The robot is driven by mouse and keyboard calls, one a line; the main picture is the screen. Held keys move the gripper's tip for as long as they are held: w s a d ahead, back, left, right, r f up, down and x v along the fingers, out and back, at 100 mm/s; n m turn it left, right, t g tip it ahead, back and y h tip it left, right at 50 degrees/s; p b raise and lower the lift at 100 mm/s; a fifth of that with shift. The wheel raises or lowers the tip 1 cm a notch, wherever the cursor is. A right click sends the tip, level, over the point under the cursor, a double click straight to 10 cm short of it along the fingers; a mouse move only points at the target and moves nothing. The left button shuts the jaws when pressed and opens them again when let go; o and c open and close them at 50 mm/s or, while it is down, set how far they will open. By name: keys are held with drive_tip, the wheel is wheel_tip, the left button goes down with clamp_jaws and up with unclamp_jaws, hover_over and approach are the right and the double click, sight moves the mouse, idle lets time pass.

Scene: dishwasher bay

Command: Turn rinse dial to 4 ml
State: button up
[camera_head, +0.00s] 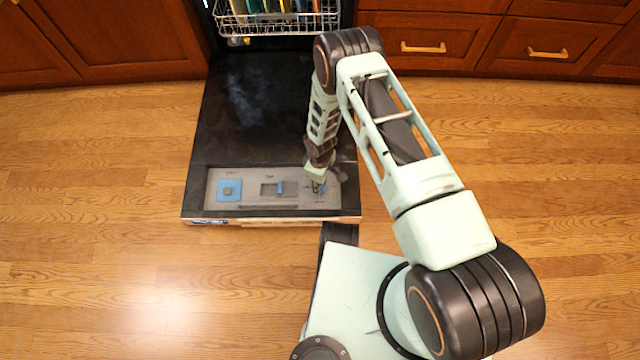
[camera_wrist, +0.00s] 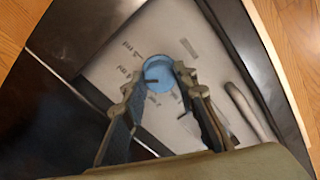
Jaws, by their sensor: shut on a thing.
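The rinse dial (camera_wrist: 158,72) is a round blue knob on the grey dispenser panel (camera_wrist: 110,75), between my fingertips in the wrist view. My gripper (camera_wrist: 158,82) points down at the panel and is shut on the dial, one finger on each side. Small dark markings stand around the dial, too blurred to read, so I cannot tell its setting. In the head view my gripper (camera_head: 318,186) is at the right end of the panel (camera_head: 230,206) and hides most of the dial (camera_head: 324,187).
The dishwasher door (camera_head: 255,120) lies open and flat. A blue square piece (camera_head: 229,190) and a sliding latch (camera_head: 270,189) sit left of the dial. A loaded dish rack (camera_head: 290,25) is at the back. The wooden floor is clear on both sides.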

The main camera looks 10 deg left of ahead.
drive_tip(key=shift+m, duration=0.5)
drive_tip(key=o, duration=1.2)
drive_tip(key=shift+c, duration=0.2)
wheel_tip(320, 180, up, 12)
idle(0.3)
